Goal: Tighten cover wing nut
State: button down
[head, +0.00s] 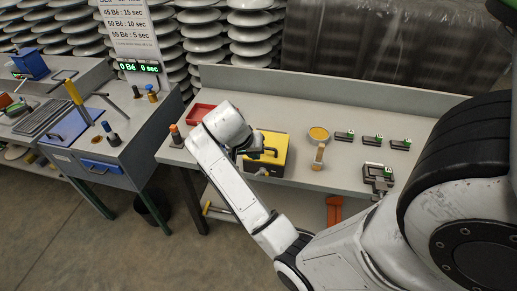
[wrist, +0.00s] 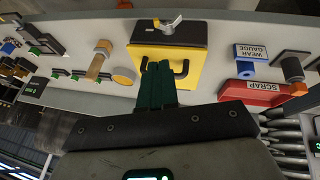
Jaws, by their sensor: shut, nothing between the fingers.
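The yellow box (head: 272,150) stands on the grey workbench, with my gripper (head: 254,151) at its left side in the head view. In the wrist view the yellow box (wrist: 164,66) has black handles at both sides and a black cover (wrist: 190,34) at the top of the picture. A silver wing nut (wrist: 169,25) sits at the middle of that cover. My gripper (wrist: 157,68) has its green fingers shut together and empty, in front of the yellow face between the handles. The fingertips appear short of the wing nut; whether they touch the box, I cannot tell.
A red scrap bin (wrist: 252,92) and a blue wear gauge (wrist: 247,69) lie beside the box. A wooden-handled tool (head: 319,156), a round yellow dish (head: 318,134) and several small dark fixtures (head: 344,136) stand on its other side. The bench has a raised back edge (head: 330,88).

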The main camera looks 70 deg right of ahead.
notch_tip(320, 180, up, 3)
jog(key=w+m+y+p, duration=0.1)
jog(key=m+y+p, duration=0.1)
jog(key=b, duration=0.9)
send_near(264, 173)
jog(key=shift+p+x, duration=0.85)
jog(key=shift+x, duration=2.25)
jog(key=shift+s, duration=0.15)
jog(key=shift+t, duration=0.3)
